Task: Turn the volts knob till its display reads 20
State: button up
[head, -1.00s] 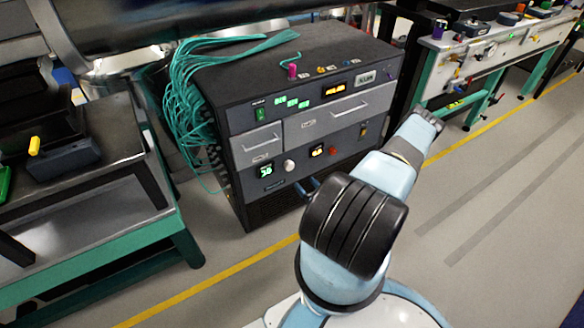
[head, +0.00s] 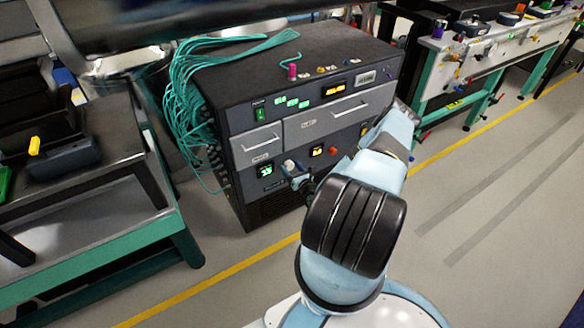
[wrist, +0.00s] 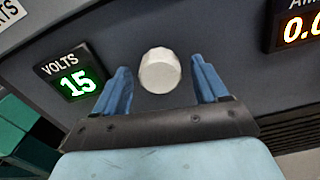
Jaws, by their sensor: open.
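The white faceted volts knob (wrist: 160,71) sits on the dark panel in the wrist view, and it also shows at the cabinet's lower front in the head view (head: 289,164). The green VOLTS display (wrist: 77,81) left of it reads 15; in the head view that display (head: 265,171) is small. My gripper (wrist: 160,72) is open, with one blue finger on each side of the knob and a visible gap on both sides. In the head view my gripper (head: 296,178) is at the knob, partly hidden by my arm.
An orange display (wrist: 300,29) is at the upper right in the wrist view. In the head view a red knob (head: 333,151) lies right of the volts knob. Teal cables (head: 185,105) hang on the cabinet's left side, and a drawer (head: 340,115) is above.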

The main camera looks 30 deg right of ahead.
jog(key=shift+w, duration=0.6)
jog(key=shift+c, duration=0.4)
jog(key=c, duration=1)
jog(key=shift+d+m, duration=0.1)
jog(key=shift+m, duration=2)
jog(key=o, duration=1.1)
